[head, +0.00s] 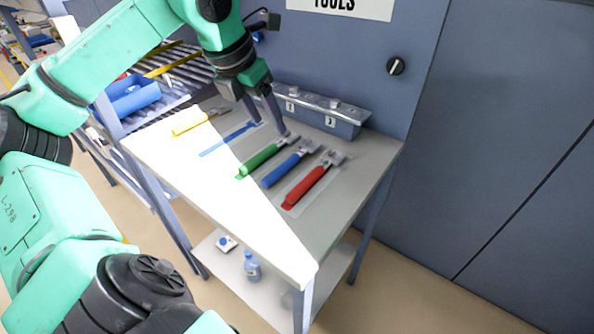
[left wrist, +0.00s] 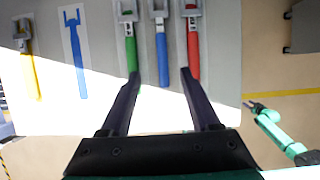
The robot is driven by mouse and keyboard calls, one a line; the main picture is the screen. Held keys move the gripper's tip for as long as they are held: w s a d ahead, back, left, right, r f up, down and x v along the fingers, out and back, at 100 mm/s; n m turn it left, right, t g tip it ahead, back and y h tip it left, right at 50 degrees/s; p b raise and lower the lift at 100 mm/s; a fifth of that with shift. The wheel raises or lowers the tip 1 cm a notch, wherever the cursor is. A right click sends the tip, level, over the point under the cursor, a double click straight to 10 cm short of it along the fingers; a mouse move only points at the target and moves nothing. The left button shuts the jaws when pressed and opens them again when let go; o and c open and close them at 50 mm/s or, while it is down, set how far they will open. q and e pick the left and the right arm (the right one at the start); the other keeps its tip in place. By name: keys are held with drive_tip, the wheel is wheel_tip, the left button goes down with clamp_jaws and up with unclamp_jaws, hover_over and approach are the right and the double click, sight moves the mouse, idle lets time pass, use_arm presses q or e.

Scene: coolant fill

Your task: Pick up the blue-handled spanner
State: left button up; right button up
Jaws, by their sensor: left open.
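The blue-handled spanner (head: 282,171) lies on the grey bench top between the green-handled spanner (head: 258,161) and the red-handled spanner (head: 306,186). My left gripper (head: 267,124) is open and empty above the bench, toward the back. In the left wrist view the blue-handled spanner (left wrist: 162,58) shows between the spread fingers of my left gripper (left wrist: 160,73), its head pointing away. The left finger's tip overlaps the lower end of the green handle, and the right one's the red handle. My right gripper (left wrist: 256,106) shows small at the right there.
A yellow-handled spanner (head: 188,123) and a flat blue spanner shape (head: 230,138) lie farther left. A grey block (head: 332,115) stands along the back of the bench by the blue-grey wall panel. A lower shelf holds a bottle (head: 252,266). Bright light covers the front left.

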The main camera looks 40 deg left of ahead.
sight(287, 162)
use_arm(q)
drive_tip(key=p+x, duration=0.1)
drive_tip(key=x, duration=1.3)
drive_tip(key=shift+s+d+f, duration=0.1)
drive_tip(key=shift+d+f, duration=0.05)
drive_tip(key=shift+f, duration=0.05)
drive_tip(key=shift+r, duration=0.1)
drive_tip(key=shift+s, duration=0.1)
drive_tip(key=shift+f, duration=0.2)
drive_tip(key=shift+r, duration=0.1)
clamp_jaws()
